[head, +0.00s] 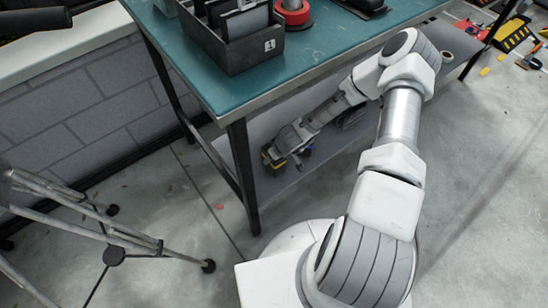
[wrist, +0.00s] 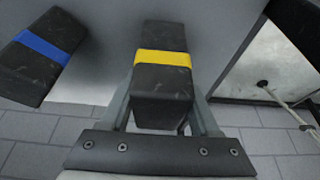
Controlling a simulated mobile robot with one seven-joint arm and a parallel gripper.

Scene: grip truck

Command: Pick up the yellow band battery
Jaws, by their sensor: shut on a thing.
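The yellow band battery (wrist: 162,80) is a dark, worn block with a yellow stripe, in the middle of the wrist view. My gripper (wrist: 163,96) is shut on it, with one finger on each side. In the head view my gripper (head: 274,160) is low under the teal table, near its front leg, with a bit of yellow at its tip. Whether the battery touches the surface below it, I cannot tell.
A similar battery with a blue band (wrist: 42,58) lies to the left in the wrist view. The teal table (head: 178,58) with a dark bin (head: 240,52) is above my forearm. A metal stand (head: 120,240) is on the floor at left.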

